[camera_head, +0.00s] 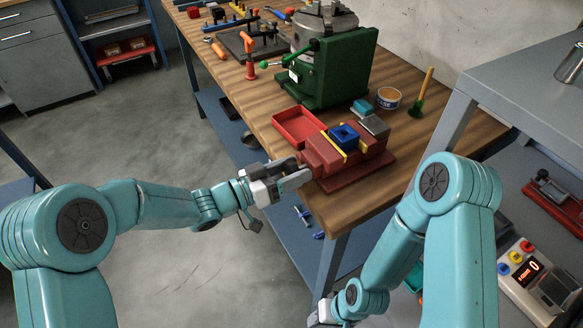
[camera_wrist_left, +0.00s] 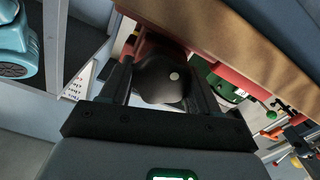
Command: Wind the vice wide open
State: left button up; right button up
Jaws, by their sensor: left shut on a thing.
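The red vice (camera_head: 322,152) stands on its base at the near edge of the wooden bench. Yellow strips mark its jaws, and a blue block (camera_head: 345,134) with a square recess sits between them. My left gripper (camera_head: 292,174) is at the vice's near left end, at the bench edge. In the left wrist view, a dark rounded handle hub (camera_wrist_left: 162,78) with a pale dot lies between the fingers of my left gripper (camera_wrist_left: 163,85), which is shut on it. My right gripper (camera_head: 323,313) shows only partly at the bottom, below the bench; its fingers are unclear.
A red tray (camera_head: 299,126) lies left of the vice. A grey block (camera_head: 375,125), a teal block (camera_head: 362,107), a tin (camera_head: 389,97) and a brush (camera_head: 418,105) stand behind it. A green machine (camera_head: 340,70) stands further back. Open floor lies left of the bench.

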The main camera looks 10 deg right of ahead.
pick_arm(q)
jog(key=shift+f, duration=0.1)
jog(key=o, duration=1)
jog(key=shift+c, duration=0.2)
jog(key=b+v, duration=0.1)
jog(key=v, duration=1.5)
jog(key=shift+s+a, duration=0.1)
jog(key=shift+a, duration=0.05)
